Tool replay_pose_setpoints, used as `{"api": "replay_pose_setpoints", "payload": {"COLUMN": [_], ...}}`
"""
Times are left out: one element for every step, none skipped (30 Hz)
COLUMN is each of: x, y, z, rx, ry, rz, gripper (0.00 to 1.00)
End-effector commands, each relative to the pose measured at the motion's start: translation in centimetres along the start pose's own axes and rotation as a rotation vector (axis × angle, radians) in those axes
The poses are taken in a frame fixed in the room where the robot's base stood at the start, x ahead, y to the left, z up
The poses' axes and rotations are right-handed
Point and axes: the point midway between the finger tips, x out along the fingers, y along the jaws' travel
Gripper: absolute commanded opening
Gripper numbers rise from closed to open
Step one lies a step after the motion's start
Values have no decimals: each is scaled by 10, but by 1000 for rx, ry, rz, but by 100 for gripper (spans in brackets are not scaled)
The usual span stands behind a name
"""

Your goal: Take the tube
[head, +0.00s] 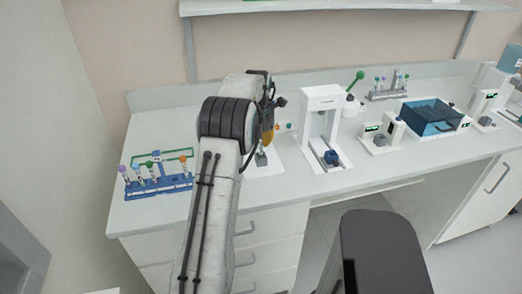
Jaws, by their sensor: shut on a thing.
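My gripper (270,100) is at the far end of my raised arm, over the counter's left half, and its dark parts show only in part past the arm. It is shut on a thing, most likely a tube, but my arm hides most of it. A blue rack (160,186) at the counter's left end holds several upright tubes with coloured caps, one of them purple (122,168). A grey rack (388,91) with several capped tubes stands at the back right. My gripper is apart from both racks.
A white frame-shaped device (323,100) stands right of my arm. Farther right are a small white device (380,138) and a blue clear-walled bath (436,117). A green-knobbed device (356,80) stands behind. The counter front between the blue rack and my arm is partly clear.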

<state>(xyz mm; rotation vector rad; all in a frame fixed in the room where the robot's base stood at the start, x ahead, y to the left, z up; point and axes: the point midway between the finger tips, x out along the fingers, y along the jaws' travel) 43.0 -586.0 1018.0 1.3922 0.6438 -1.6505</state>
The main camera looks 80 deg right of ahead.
Motion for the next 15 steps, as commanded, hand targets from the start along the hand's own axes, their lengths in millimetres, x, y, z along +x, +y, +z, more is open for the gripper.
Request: {"api": "replay_pose_setpoints", "payload": {"x": [0,0,0,-1,-1,-3,-4,-5,-8,-10,-13,-16,-20,-23,-28], "y": [0,0,0,0,0,0,1,1,1,2,2,3,3,4,4], "z": [0,0,0,0,0,1,1,2,2,3,4,5,6,7,8], "rx": [0,0,0,0,0,0,0,0,0,0,0,0,0,0,0], "ry": [0,0,0,0,0,0,0,0,-1,-2,-2,-2,-2,-3,-2], "rz": [0,0,0,0,0,0,0,0,1,1,1,1,1,2,1], "gripper": [0,0,0,0,0,0,0,0,0,0,0,0,0,0,0]}}
